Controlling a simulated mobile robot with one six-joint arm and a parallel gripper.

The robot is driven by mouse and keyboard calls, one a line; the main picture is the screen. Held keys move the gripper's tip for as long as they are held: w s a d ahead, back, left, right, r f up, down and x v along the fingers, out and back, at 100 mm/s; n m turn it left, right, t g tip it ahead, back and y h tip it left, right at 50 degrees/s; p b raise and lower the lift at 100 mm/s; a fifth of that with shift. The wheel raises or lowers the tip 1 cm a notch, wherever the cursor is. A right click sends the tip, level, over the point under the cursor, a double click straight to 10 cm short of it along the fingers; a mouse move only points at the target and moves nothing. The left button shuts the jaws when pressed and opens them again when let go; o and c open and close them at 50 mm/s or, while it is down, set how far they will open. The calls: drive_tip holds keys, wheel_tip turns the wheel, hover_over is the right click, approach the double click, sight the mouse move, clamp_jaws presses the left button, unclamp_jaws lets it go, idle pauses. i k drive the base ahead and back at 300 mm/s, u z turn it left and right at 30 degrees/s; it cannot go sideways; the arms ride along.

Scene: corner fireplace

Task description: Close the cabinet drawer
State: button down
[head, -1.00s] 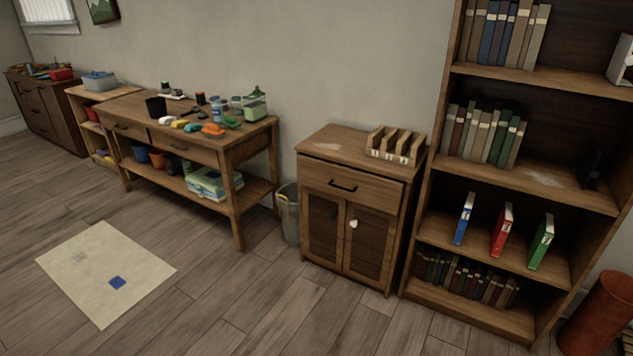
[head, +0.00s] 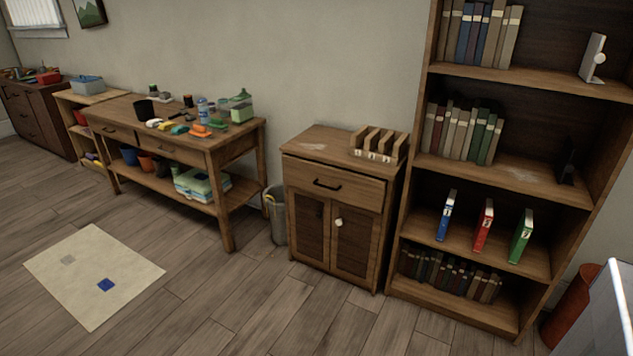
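The small wooden cabinet (head: 396,200) stands against the wall, left of the bookshelf. Its drawer (head: 361,193) is at the top, with a dark bar handle (head: 327,185) on its front. The drawer front seems to stand out slightly from the cabinet face above the doors; how far it is pulled out is hard to tell from here. Two doors with dark panels below it look shut, with a pale round knob (head: 338,223) between them. My gripper is not in view.
The floor in front of the cabinet is clear. A grey bin (head: 279,222) stands just left of it, beside a wooden workbench (head: 227,150). The tall bookshelf (head: 413,203) is close on the right. A pale panel-like shape (head: 600,318) fills the lower right corner; a paper mat (head: 75,295) lies at left.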

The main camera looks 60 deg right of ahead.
sight(366, 191)
drive_tip(key=z, duration=0.05)
drive_tip(key=i, duration=1)
drive_tip(key=u, duration=0.05)
